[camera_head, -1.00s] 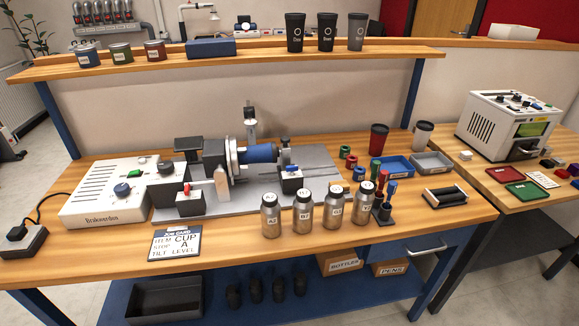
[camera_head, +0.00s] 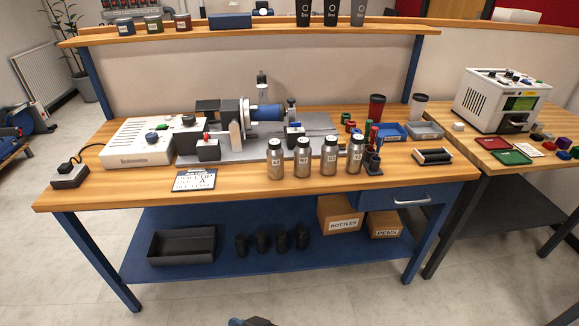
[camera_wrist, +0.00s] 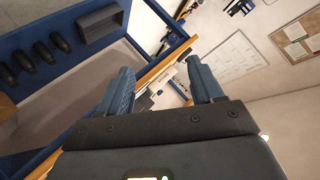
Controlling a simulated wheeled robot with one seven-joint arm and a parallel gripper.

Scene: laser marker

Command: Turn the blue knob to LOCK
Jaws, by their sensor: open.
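A small blue knob (camera_head: 294,126) shows on a dark block with a white label, right of the rotary fixture's blue cylinder (camera_head: 265,113) on the grey machine bed. Its pointer and the lettering around it are too small to read. My gripper (camera_wrist: 159,66) is open and empty in the wrist view, its two blue-grey fingers spread apart. It is away from the machine, and I cannot make out the knob in that tilted view. Only a dark piece of my arm shows at the bottom edge of the head view.
Several steel bottles (camera_head: 303,158) stand along the bench front before the knob. A white control box (camera_head: 135,150) is at the left, a pen stand (camera_head: 373,163) at the right. A blue lower shelf (camera_head: 185,270) holds a black tray. Floor in front is clear.

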